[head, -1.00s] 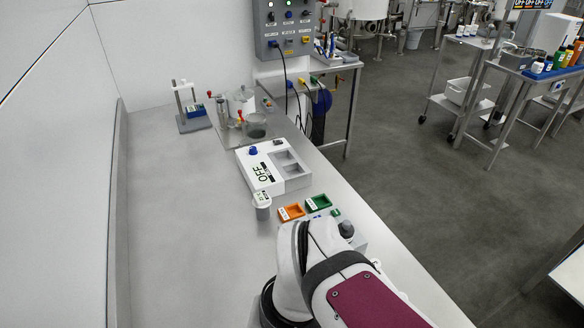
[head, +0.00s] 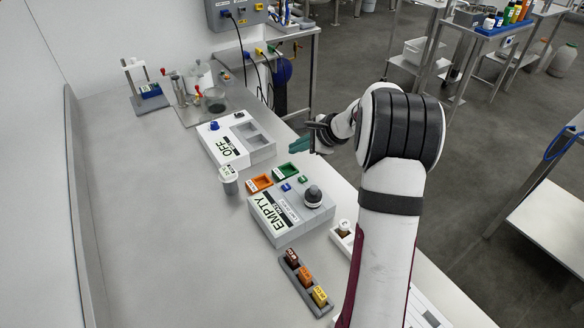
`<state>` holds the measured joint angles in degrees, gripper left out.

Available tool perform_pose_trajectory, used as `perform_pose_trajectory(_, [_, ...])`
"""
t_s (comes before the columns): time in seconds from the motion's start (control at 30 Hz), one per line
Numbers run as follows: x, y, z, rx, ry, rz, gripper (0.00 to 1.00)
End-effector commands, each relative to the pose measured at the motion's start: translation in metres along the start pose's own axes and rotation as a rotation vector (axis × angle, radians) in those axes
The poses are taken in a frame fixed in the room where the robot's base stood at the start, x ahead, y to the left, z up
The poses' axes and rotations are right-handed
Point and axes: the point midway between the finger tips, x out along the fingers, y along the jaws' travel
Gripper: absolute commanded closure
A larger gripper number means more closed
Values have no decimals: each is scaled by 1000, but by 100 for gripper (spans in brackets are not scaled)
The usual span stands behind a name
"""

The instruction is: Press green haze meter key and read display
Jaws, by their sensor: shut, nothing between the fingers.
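A grey meter (head: 270,228), apparently the haze meter, stands on the bench with a display (head: 273,214) reading EMPTY in large letters; the smaller print is hard to read. A black round cap (head: 313,196) sits on its top right. A small green key (head: 303,180) and a small blue key (head: 287,187) lie along its far edge. My gripper (head: 294,146), with teal fingers, is shut and empty. It shows beyond the meter, near the bench's right edge, apart from the keys.
Orange (head: 259,182) and green (head: 287,170) trays lie just beyond the meter. A white cup (head: 229,180) stands left of them. A white device (head: 215,146) reads OFF. A rack of small coloured blocks (head: 305,278) lies nearer. The bench's left side is clear.

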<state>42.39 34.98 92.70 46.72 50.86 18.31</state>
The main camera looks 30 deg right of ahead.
Motion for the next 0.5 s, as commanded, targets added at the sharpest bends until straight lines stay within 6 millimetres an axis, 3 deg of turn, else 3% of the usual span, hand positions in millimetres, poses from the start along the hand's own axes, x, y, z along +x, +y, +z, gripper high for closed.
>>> perform_pose_trajectory(0.1, [4,-9,-27,67,18,-41,100])
perform_pose_trajectory(0.2, [6,-13,-37,93,25,-57,100])
perform_pose_trajectory(0.5, [6,-14,-39,98,26,-61,100])
